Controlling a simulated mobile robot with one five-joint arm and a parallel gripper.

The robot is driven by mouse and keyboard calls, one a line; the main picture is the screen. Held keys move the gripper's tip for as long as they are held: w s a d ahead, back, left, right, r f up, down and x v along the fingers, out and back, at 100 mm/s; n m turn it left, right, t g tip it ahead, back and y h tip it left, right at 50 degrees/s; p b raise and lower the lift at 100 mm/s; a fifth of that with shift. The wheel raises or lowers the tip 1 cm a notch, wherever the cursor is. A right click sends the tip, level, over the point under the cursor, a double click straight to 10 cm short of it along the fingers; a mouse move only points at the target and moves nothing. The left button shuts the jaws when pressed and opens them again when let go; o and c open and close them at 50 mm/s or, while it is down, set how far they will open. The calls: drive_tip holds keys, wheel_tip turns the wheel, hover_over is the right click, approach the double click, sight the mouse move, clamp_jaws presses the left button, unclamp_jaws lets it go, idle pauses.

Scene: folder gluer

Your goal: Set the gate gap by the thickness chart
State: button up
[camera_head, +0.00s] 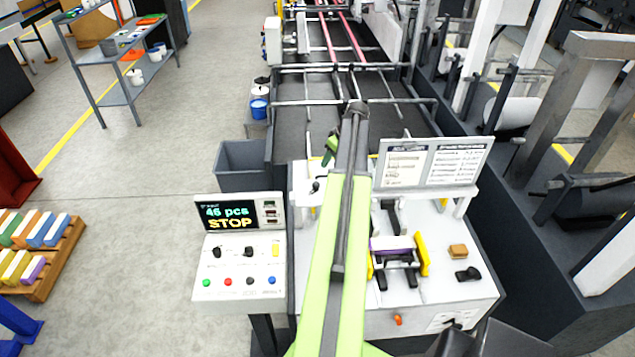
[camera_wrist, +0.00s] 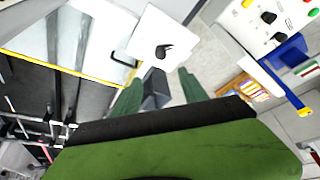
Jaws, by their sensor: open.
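The thickness chart (camera_head: 431,163) is a two-panel board with small print on the machine's front table; I cannot read its lines. Below it is the gate area, with a purple piece (camera_head: 392,243) across dark rails and yellow side guides (camera_head: 422,254). Part of this area is hidden behind my arm. A black knob (camera_head: 467,273) and a tan block (camera_head: 457,251) sit to its right. My gripper (camera_head: 332,150) is above the table's back left, away from the gate. In the wrist view my gripper (camera_wrist: 159,78) is open, and nothing is seen held.
A control panel (camera_head: 238,250) left of the table shows "46 pcs STOP". A dark bin (camera_head: 240,165) stands behind it. A white plate with a black lever (camera_wrist: 163,50) shows beyond the fingers. The floor at left is open, with a pallet of coloured blocks (camera_head: 35,250).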

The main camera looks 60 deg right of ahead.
sight(316, 184)
drive_tip(key=b+x, duration=1.6)
drive_tip(key=x, duration=0.1)
drive_tip(key=shift+w+a+f, duration=0.1)
drive_tip(key=shift+f, duration=0.2)
drive_tip(key=shift+r, duration=0.1)
clamp_jaws()
drive_tip(key=shift+d, duration=0.25)
drive_tip(key=shift+a, duration=0.2)
drive_tip(key=shift+a+m, duration=0.1)
drive_tip(key=shift+m, duration=0.2)
